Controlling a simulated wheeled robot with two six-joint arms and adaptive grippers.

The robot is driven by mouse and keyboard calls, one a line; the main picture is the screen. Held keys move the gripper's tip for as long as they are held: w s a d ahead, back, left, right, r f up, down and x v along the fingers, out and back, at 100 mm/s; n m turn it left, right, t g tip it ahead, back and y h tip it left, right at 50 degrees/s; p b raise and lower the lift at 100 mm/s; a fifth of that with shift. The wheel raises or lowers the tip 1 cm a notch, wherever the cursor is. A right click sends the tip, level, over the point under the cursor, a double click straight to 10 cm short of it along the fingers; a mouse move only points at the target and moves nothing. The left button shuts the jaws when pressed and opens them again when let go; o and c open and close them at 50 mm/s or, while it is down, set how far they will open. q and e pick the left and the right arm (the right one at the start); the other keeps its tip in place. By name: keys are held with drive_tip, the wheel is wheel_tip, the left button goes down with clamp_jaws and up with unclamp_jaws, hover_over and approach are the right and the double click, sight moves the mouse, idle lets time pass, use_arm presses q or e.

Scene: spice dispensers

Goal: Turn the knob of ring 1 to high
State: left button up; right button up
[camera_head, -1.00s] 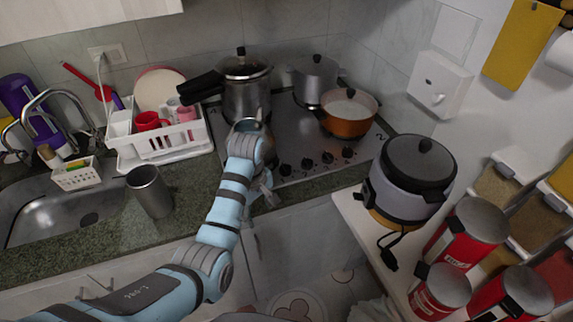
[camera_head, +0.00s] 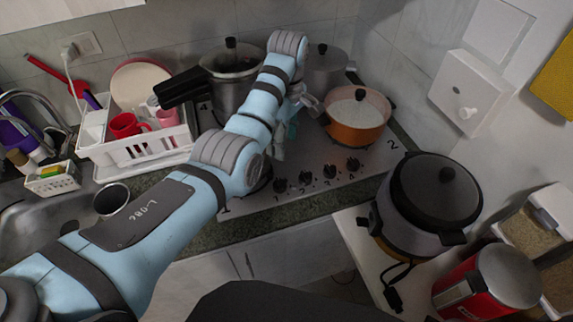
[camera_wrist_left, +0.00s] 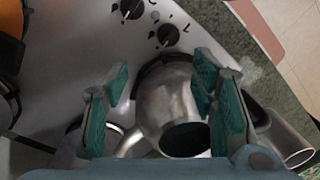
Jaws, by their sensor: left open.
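The stove (camera_head: 345,184) has a row of dark knobs along its front edge. The leftmost knob (camera_head: 280,186) is right of my left forearm in the head view. In the left wrist view, two knobs show at the top; the nearer one (camera_wrist_left: 168,36) has a mark beside it that looks like a 1. My left gripper (camera_head: 283,138) is over the stove, behind the knob row, and partly hidden by its own arm. Its teal fingers (camera_wrist_left: 163,88) are apart, with a shiny metal vessel (camera_wrist_left: 168,95) showing between and below them. I cannot tell whether they touch it.
An orange pot (camera_head: 356,136), a pressure cooker (camera_head: 226,90) and a grey pot (camera_head: 325,72) stand on the stove. A dish rack (camera_head: 139,153) and a steel cup (camera_head: 111,199) are at left. A rice cooker (camera_head: 425,205) stands at right.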

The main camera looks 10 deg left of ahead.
sight(281, 182)
use_arm(q)
drive_tip(key=s+f, duration=0.1)
drive_tip(key=f, duration=0.2)
drive_tip(key=s+f+b, duration=0.1)
drive_tip(key=f, duration=0.2)
drive_tip(key=s+f, duration=0.1)
drive_tip(key=f, duration=0.2)
drive_tip(key=shift+s+a+f+b, duration=0.15)
drive_tip(key=shift+s+b, duration=0.1)
drive_tip(key=shift+b, duration=0.05)
drive_tip(key=f, duration=0.2)
drive_tip(key=w+f, duration=0.1)
drive_tip(key=f, duration=0.1)
drive_tip(key=shift+w+f+b, duration=0.1)
drive_tip(key=shift+f+b, duration=0.1)
drive_tip(key=shift+b, duration=0.15)
drive_tip(key=shift+f, duration=0.1)
drive_tip(key=shift+s+r, duration=0.2)
drive_tip(key=shift+s, duration=0.1)
drive_tip(key=c, duration=0.4)
drive_tip(key=shift+r, duration=0.1)
drive_tip(key=shift+c, duration=1.4)
drive_tip(key=c, duration=0.5)
use_arm(e)
drive_tip(key=shift+s+f, duration=1)
drive_tip(key=shift+f, duration=0.25)
